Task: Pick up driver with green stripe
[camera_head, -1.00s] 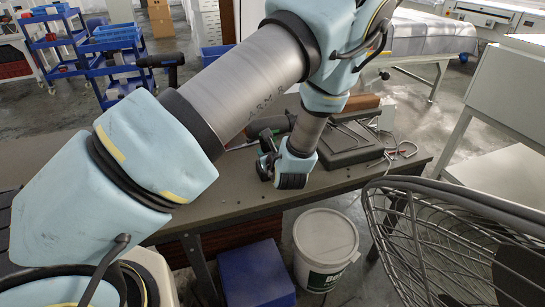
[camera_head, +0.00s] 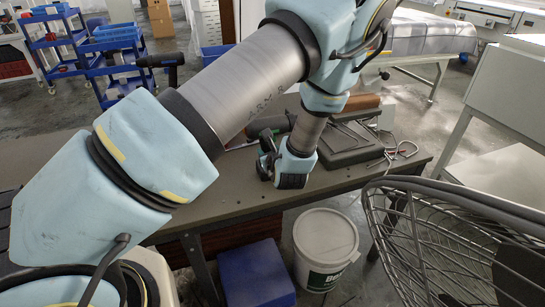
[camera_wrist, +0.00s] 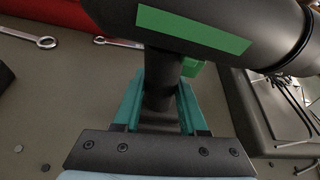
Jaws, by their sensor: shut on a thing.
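The driver with the green stripe (camera_wrist: 195,30) fills the top of the wrist view, with a thick black body and a green band along its side. Its dark handle (camera_wrist: 163,85) runs down between the teal fingers of my gripper (camera_wrist: 160,100). The fingers are shut on this handle.
Wrenches (camera_wrist: 32,38) lie on the bench beside the driver. Another black driver (camera_head: 165,62) shows farther left.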

